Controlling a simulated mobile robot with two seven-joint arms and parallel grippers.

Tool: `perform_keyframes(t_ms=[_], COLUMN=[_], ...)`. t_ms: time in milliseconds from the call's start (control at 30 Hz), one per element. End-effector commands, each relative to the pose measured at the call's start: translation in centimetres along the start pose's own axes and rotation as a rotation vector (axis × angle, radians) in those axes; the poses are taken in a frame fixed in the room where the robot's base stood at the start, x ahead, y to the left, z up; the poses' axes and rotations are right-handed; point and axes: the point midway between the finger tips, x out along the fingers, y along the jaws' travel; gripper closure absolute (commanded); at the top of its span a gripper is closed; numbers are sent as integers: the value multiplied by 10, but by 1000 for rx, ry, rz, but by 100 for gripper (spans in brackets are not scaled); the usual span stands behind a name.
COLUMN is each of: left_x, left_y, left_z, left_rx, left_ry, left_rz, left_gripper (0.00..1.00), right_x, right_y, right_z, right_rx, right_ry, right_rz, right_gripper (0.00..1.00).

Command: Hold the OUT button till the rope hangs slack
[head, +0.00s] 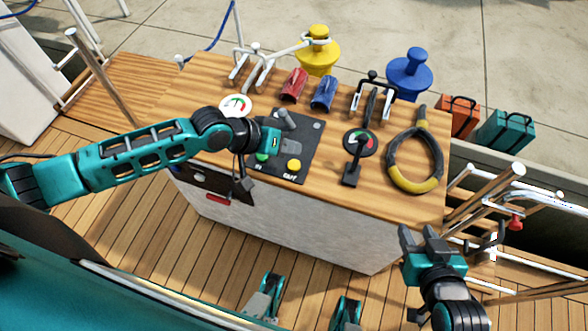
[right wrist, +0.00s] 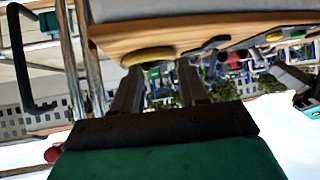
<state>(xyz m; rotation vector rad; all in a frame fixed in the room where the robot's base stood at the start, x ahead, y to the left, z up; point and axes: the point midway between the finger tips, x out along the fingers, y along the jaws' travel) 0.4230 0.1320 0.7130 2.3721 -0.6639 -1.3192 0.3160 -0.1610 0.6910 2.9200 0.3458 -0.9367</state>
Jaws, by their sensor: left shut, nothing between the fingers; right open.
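The black button panel (head: 310,134) lies on the wooden console top. Its green button (head: 262,158), labelled IN, and its yellow button (head: 294,165), with a label hard to read, show at the near edge. My left gripper (head: 289,138) is shut and empty over the panel, hiding part of it. I see no button marked OUT, and cannot tell whether the gripper touches one. A blue rope (head: 221,28) curves at the back left; I cannot tell if it is the task's rope. My right gripper (head: 424,240) is open and empty off the console's front right corner; its fingers show in the right wrist view (right wrist: 158,85).
Metal rails (head: 500,190) stand at right.

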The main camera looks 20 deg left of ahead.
Motion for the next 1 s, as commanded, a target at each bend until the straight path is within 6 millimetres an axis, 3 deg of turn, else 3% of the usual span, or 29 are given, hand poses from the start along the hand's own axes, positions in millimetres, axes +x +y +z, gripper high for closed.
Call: perform_keyframes(t_ms=[300,1000], left_x=[20,21], left_y=[-15,-15], left_z=[14,15], left_rx=[-1,-1], left_ry=[-1,0], left_rz=[0,1], left_gripper=[100,100], right_x=[11,9], right_y=[-7,-5], right_z=[-11,-9], right_rx=[-6,-10], right_ry=[30,27], right_rz=[-22,-21], right_gripper=[57,57])
